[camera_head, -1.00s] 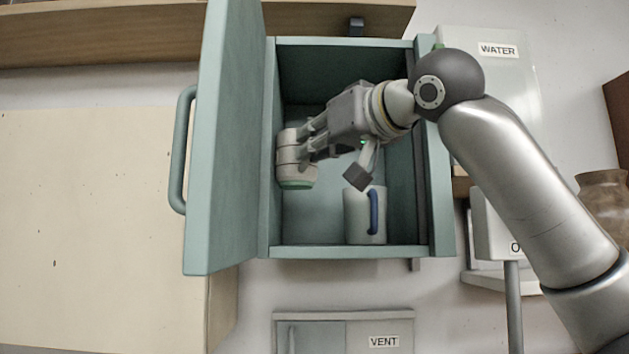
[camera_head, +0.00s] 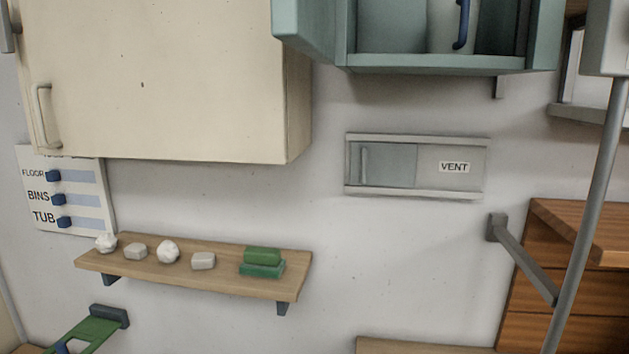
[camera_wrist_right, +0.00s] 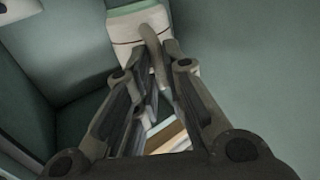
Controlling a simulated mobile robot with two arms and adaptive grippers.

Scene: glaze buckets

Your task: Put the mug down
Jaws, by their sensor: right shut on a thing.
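In the right wrist view, my right gripper (camera_wrist_right: 158,58) is shut on a pale mug (camera_wrist_right: 124,28) with a dark line and a green band at one end. Its fingers close at the mug's curved handle. The mug is inside the teal cabinet (camera_head: 440,64); whether it touches the cabinet's floor or hangs clear I cannot tell. A second white mug (camera_head: 437,32) with a blue handle shows in part inside the cabinet in the head view. My left gripper is not in view.
Below the cabinet is a vent panel (camera_head: 400,165). A cream cupboard (camera_head: 170,80) hangs to the left. A wooden shelf (camera_head: 220,272) below holds several white lumps and green blocks. A wooden drawer unit (camera_head: 560,300) stands lower right.

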